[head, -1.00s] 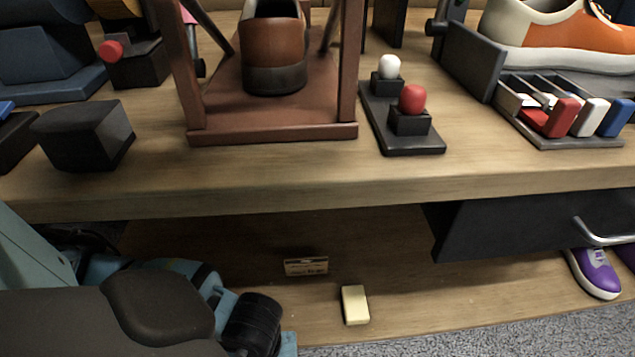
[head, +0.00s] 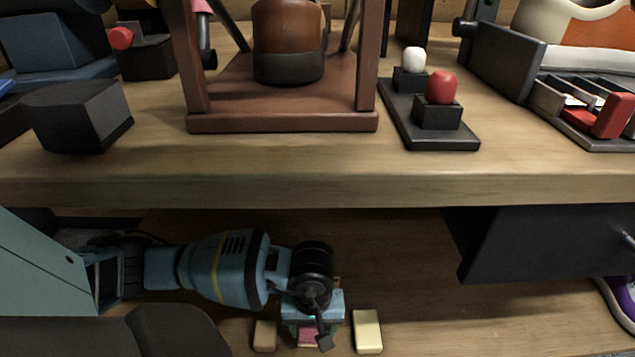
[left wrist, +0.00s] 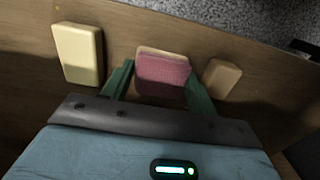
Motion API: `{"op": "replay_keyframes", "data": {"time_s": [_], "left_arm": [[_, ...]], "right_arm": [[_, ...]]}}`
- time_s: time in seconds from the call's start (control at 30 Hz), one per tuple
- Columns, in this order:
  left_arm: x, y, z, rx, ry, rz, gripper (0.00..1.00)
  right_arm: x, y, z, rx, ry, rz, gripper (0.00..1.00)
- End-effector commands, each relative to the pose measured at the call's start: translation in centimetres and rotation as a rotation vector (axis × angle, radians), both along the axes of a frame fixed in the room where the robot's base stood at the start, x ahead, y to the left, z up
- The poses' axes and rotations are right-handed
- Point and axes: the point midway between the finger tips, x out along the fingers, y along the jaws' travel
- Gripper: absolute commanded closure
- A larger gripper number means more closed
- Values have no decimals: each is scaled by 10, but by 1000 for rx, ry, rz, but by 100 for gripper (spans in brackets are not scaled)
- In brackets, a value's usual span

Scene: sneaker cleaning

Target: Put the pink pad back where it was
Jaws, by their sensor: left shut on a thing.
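The pink pad (left wrist: 163,76) has a tan edge along its far side in the left wrist view. My left gripper (left wrist: 158,80) is shut on it, with a green finger at each side. In the head view the left gripper (head: 309,330) is low over the wooden lower shelf (head: 400,260), and only a bit of the pink pad (head: 307,338) shows beneath it. I cannot tell whether the pad touches the shelf. My right gripper is not in view.
A pale yellow pad (head: 368,331) and a tan pad (head: 264,336) lie on the shelf, one on each side of my left gripper. The thick tabletop (head: 300,188) is above my left arm. A dark drawer box (head: 535,245) hangs to the right.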

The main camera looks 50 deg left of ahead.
Motion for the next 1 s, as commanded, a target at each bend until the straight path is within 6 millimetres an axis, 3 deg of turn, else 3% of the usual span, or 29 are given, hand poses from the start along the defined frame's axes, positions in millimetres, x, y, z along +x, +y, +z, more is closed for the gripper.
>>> {"op": "replay_keyframes", "data": {"time_s": [0.2,0.43,0.87,0.9,1.0], "left_arm": [[14,4,-2,-2,-2,2,60],[12,3,-36,-2,1,0,60],[12,4,-40,1,-1,-1,60],[12,4,-40,1,-1,-1,38],[12,4,-39,0,-1,0,25]], "right_arm": [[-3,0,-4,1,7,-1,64],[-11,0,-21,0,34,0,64],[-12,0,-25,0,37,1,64],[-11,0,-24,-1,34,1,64],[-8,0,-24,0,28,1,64]]}}
